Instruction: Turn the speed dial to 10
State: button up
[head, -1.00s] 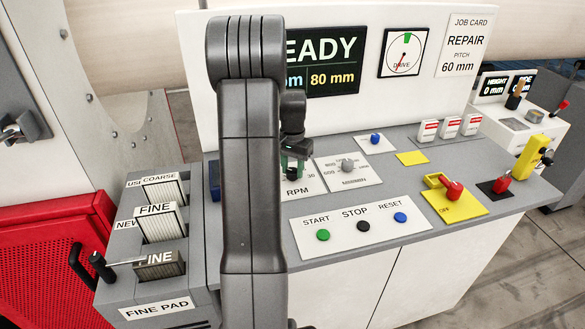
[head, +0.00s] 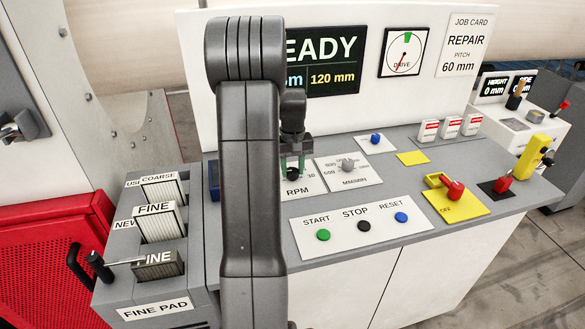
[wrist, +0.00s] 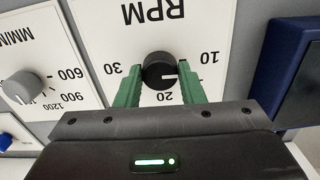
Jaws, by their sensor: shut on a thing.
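The speed dial is a black round knob (wrist: 159,70) on a white RPM plate (wrist: 165,30), upside down in the wrist view, with marks 10, 20 and 30. Its short white pointer line points to the right in that view, towards the side of the 10, though the exact value is hard to read. My gripper (wrist: 157,80) has its green fingers shut on the knob, one on each side. In the head view my gripper (head: 292,172) is over the RPM plate (head: 300,187), partly hidden by my arm.
A grey MM/MIN knob (head: 347,165) sits close to the right of the dial. START, STOP and RESET buttons (head: 363,226) lie in front. A display (head: 335,75), partly hidden by my arm, reads 120 mm. A dark blue block (wrist: 288,85) stands beside the RPM plate.

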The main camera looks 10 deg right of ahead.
aim_at(292, 170)
jog(key=shift+n, duration=0.3)
jog(key=o, duration=1)
notch_tip(292, 170, up, 14)
jog(key=shift+f+b, duration=0.1)
jog(key=shift+b, duration=0.55)
notch_tip(292, 170, down, 14)
jog(key=shift+r+p, duration=0.1)
jog(key=shift+p, duration=0.5)
